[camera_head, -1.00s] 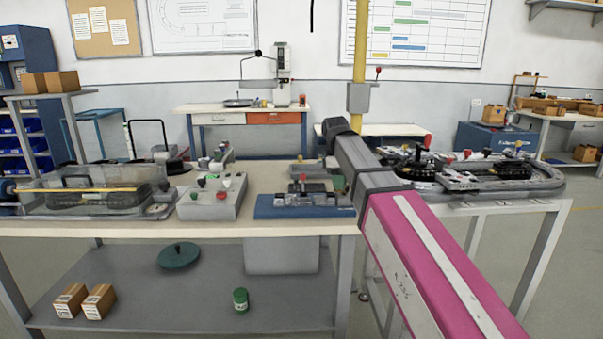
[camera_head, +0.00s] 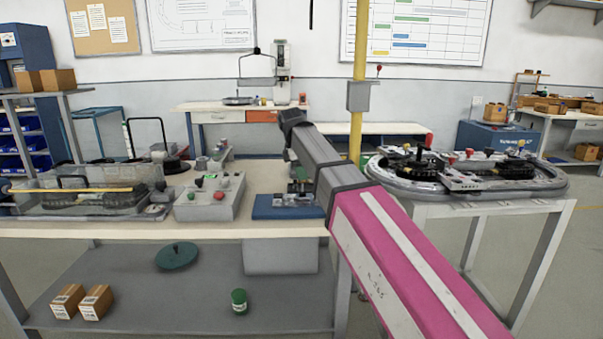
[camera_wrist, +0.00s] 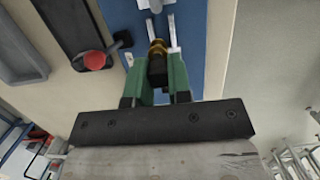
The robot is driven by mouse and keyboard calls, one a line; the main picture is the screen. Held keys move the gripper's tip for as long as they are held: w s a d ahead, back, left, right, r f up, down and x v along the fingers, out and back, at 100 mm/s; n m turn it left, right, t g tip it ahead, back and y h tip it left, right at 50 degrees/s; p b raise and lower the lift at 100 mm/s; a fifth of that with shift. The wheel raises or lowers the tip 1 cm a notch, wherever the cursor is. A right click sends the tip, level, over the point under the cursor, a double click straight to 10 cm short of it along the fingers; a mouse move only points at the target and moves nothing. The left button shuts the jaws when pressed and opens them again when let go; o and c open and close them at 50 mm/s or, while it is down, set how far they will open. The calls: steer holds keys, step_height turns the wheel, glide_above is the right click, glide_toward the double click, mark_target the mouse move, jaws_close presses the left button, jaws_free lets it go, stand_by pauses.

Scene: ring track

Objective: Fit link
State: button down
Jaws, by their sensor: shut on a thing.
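My gripper (camera_wrist: 158,80) has green fingers, shut on a small dark piece with a brass-coloured end (camera_wrist: 157,50), likely the link. In the wrist view the piece is over the blue fixture (camera_wrist: 193,55), close to two pale metal strips (camera_wrist: 173,32). I cannot tell whether it touches them. In the head view my arm hides most of the gripper; a bit of green shows above the blue fixture (camera_head: 268,213) on the bench. The oval ring track (camera_head: 450,190) stands on a separate table to the right.
A grey control box (camera_head: 207,208) with knobs and a clear-lidded case (camera_head: 40,200) stand left of the fixture. A red knob (camera_wrist: 95,60) on a dark strip is beside it in the wrist view. A yellow post (camera_head: 357,130) rises behind my arm.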

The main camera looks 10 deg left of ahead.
mark_target(301, 182)
steer(key=shift+f, duration=0.1)
steer(key=shift+f, duration=2.85)
steer(key=shift+f, duration=1.1)
steer(key=c, duration=1)
jaws_free()
steer(key=r, duration=0.3)
steer(key=a+r, duration=0.1)
steer(key=r, duration=0.3)
steer(key=a+r, duration=0.1)
steer(key=r, duration=0.2)
steer(key=shift+s+r, duration=0.25)
steer(key=shift+r, duration=0.05)
